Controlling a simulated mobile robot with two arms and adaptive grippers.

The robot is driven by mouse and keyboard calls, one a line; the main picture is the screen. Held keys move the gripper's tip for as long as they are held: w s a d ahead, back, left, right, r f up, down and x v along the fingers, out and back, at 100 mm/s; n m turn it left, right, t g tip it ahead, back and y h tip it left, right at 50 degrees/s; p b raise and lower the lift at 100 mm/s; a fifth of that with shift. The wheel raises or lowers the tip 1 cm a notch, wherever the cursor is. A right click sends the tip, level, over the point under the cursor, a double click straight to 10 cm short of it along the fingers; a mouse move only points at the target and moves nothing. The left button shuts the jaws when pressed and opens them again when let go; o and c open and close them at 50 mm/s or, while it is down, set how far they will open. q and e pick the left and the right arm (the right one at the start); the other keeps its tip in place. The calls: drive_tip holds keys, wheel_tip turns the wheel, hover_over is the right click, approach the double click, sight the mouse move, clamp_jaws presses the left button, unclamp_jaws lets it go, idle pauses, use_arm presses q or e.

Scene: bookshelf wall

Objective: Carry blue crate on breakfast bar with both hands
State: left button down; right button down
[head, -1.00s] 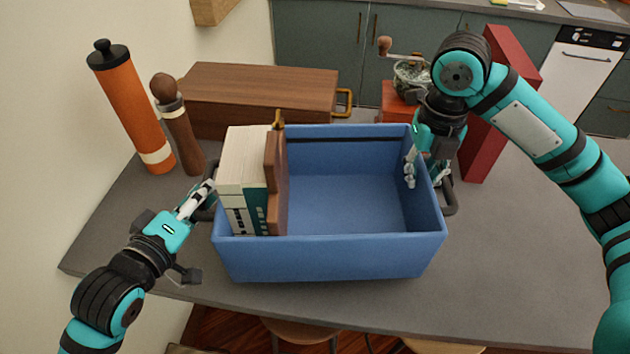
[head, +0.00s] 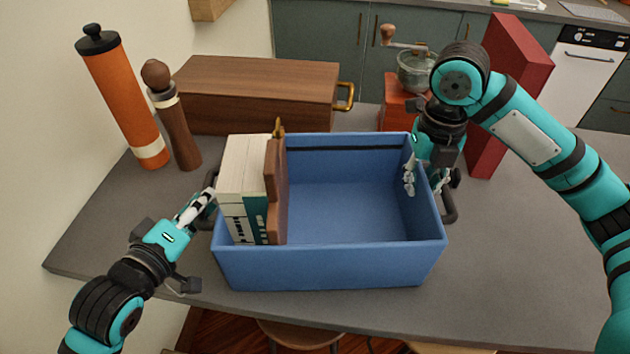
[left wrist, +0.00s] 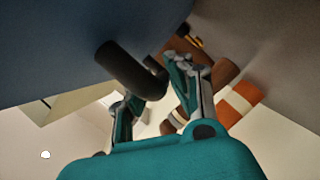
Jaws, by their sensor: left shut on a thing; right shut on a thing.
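The blue crate (head: 330,268) is at the front of the grey breakfast bar (head: 520,270) in the head view, looking about level. I cannot tell whether its bottom touches the bar. Pale and teal books (head: 243,180) and a brown wooden item (head: 276,195) stand inside against its left end. My left gripper (head: 207,194) is shut on the crate's left handle; the dark handle (left wrist: 130,70) shows by the fingers in the left wrist view. My right gripper (head: 424,180) is shut at the right end wall, by the right handle (head: 449,207); its grip is partly hidden.
Behind the crate stand an orange bottle (head: 122,95), a wooden mill (head: 172,118), a wooden box (head: 255,92), a coffee grinder (head: 398,102) and a tall red block (head: 500,110). Stools (head: 300,332) stand below the front edge. The bar's right side is clear.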

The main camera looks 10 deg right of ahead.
use_arm(q)
drive_tip(key=c, duration=1.6)
unclamp_jaws()
drive_tip(key=shift+f, duration=0.1)
drive_tip(key=shift+c, duration=0.2)
use_arm(e)
drive_tip(key=c, duration=1.8)
unclamp_jaws()
drive_tip(key=shift+f, duration=0.2)
use_arm(q)
drive_tip(key=o, duration=0.4)
drive_tip(key=shift+s, duration=0.15)
use_arm(e)
drive_tip(key=o, duration=0.4)
drive_tip(key=shift+s+r, duration=0.15)
use_arm(q)
drive_tip(key=o, duration=0.8)
drive_tip(key=shift+a, duration=0.1)
drive_tip(key=a, duration=0.6)
drive_tip(key=shift+a, duration=0.35)
use_arm(e)
drive_tip(key=shift+o, duration=0.3)
